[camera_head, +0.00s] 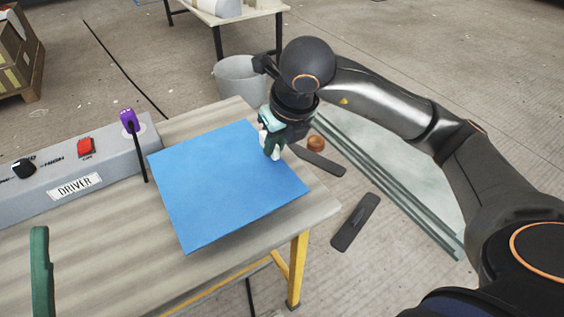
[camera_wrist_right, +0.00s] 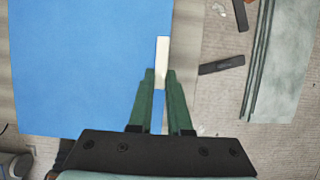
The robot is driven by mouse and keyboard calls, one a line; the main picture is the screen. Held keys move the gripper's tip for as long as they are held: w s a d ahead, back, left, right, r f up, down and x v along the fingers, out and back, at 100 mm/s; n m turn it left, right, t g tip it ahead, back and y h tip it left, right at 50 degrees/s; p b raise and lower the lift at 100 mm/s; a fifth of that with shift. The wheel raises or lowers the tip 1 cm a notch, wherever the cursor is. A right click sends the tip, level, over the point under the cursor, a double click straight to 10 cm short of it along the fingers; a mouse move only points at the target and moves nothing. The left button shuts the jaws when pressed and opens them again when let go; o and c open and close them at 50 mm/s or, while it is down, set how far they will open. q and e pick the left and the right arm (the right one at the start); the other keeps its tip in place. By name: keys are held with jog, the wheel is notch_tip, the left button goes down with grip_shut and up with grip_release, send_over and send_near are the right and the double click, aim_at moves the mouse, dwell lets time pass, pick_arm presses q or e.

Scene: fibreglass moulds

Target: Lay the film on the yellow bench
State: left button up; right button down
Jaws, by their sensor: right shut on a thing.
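The blue film (camera_head: 220,185) is a flat sheet spread level over the right part of the bench top. A soft shadow shows along its front edge, and I cannot tell whether it touches the top. The yellow bench (camera_head: 110,265) has a pale wood-grain top and yellow legs. My right gripper (camera_head: 270,143) is at the film's far right edge, shut on it. In the right wrist view, the green fingers (camera_wrist_right: 160,80) close on a pale strip (camera_wrist_right: 162,60) at the edge of the film (camera_wrist_right: 90,65). I cannot make out my left gripper.
A grey driver box (camera_head: 75,180) with a red button and a purple piece stands left of the film. A green upright shape (camera_head: 40,270) is at lower left. A bin (camera_head: 238,78), dark flat bars (camera_head: 355,222) and a pale sheet (camera_head: 400,175) are on the floor.

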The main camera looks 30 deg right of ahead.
jog(key=d+f, duration=0.1)
jog(key=w+f, duration=0.1)
jog(key=shift+d+f+b, duration=0.3)
jog(key=shift+d, duration=0.1)
notch_tip(320, 180, down, 3)
jog(key=shift+d+f+b, duration=0.1)
jog(key=shift+f+b, duration=0.1)
jog(key=shift+b, duration=0.45)
jog(key=shift+r, duration=0.1)
jog(key=c, duration=0.9)
grip_release()
jog(key=shift+o, duration=0.2)
